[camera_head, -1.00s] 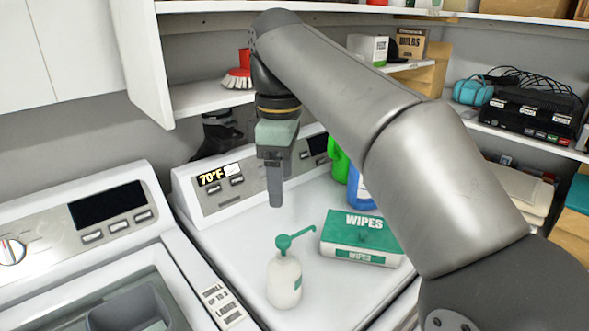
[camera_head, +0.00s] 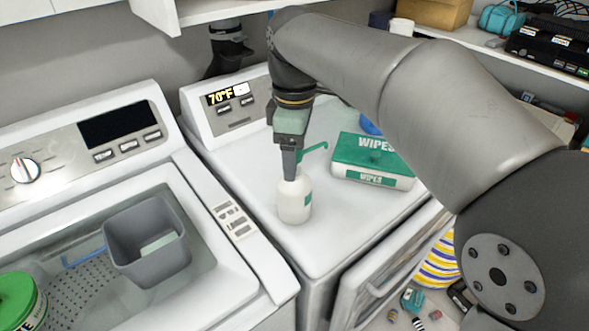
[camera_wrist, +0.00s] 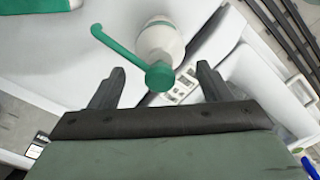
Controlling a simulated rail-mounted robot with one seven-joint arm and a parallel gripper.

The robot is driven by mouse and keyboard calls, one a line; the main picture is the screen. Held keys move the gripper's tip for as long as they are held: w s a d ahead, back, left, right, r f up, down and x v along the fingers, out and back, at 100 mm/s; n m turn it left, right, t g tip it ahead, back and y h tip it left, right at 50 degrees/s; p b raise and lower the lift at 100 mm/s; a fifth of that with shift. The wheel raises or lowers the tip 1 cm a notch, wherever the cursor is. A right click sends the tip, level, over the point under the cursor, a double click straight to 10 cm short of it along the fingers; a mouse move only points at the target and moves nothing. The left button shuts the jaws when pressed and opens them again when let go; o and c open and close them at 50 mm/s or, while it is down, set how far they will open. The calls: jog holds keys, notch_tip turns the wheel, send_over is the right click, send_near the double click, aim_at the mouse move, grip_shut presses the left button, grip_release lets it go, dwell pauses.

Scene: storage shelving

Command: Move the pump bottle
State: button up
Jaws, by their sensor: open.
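The pump bottle (camera_head: 295,203) is white with a green pump and stands upright on top of the right-hand machine. My gripper (camera_head: 289,172) is above and at the bottle's top in the head view, covering part of the green pump. In the wrist view, the green pump head and white body of the bottle (camera_wrist: 161,40) show just beyond and between the two open fingers of my gripper (camera_wrist: 160,82). The fingers are apart on either side of the pump head. I cannot tell whether either finger touches it.
A green and white wipes box (camera_head: 372,163) lies right of the bottle. The machine's control panel (camera_head: 228,104) rises behind. To the left, an open washer holds a grey bin (camera_head: 147,243). A green-lidded tub (camera_head: 18,300) is at lower left. An open door (camera_head: 385,270) hangs at the front.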

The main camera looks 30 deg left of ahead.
aim_at(294, 193)
jog(key=shift+f, duration=2.05)
jog(key=c, duration=1.5)
jog(key=shift+d+f, duration=0.1)
grip_shut()
